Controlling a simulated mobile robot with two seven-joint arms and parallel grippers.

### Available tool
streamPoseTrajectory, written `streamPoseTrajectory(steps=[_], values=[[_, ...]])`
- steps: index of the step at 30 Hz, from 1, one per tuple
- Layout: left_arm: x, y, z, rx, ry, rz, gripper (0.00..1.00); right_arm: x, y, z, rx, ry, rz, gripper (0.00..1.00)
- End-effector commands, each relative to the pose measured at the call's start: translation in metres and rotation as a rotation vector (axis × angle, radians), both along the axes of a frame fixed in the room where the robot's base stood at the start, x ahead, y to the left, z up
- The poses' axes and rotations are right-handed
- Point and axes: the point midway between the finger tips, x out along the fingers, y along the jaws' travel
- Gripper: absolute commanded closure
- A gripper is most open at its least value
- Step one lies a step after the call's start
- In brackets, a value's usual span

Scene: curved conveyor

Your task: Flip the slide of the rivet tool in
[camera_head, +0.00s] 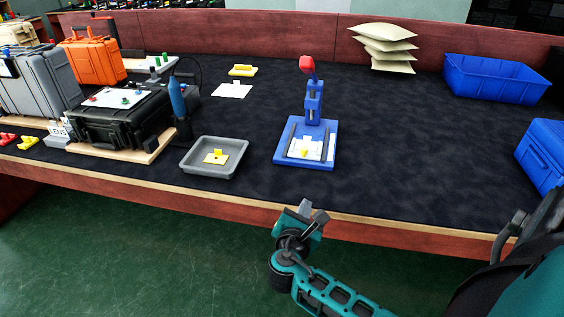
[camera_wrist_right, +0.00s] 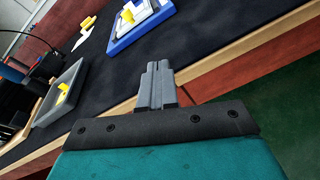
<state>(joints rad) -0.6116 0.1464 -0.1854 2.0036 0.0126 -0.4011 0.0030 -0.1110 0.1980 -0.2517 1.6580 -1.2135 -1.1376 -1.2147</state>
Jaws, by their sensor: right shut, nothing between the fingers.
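The rivet tool (camera_head: 313,105) is a blue press with a red knob on top, standing upright on a blue base on the dark table. Its slide (camera_head: 305,148) is a white plate with a yellow piece on it, lying on the base between two dark rails. My right gripper (camera_head: 305,208) is in front of the table's front edge, below and apart from the tool. Its fingers are shut and empty in the right wrist view (camera_wrist_right: 156,85), where the blue base (camera_wrist_right: 140,28) shows at the top. My left gripper is not in view.
Black and orange cases (camera_head: 92,58) fill the left. Blue bins (camera_head: 495,80) and stacked pale bags (camera_head: 384,50) stand at the right and back. The table right of the tool is clear.

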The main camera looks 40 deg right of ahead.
Motion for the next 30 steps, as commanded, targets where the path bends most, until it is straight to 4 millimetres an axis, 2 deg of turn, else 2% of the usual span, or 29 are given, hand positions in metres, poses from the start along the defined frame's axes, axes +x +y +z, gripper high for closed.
streamPoseTrajectory(steps=[6, 10, 30], values=[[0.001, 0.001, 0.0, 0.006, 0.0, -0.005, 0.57, 0.021, -0.006, 0.018, -0.262, 0.092, 0.039, 1.0], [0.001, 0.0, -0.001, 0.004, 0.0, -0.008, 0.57, 0.03, -0.005, 0.022, -0.37, 0.138, 0.068, 1.0], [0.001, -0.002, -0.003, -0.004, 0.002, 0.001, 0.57, 0.031, 0.0, 0.023, -0.397, 0.149, 0.075, 1.0]])
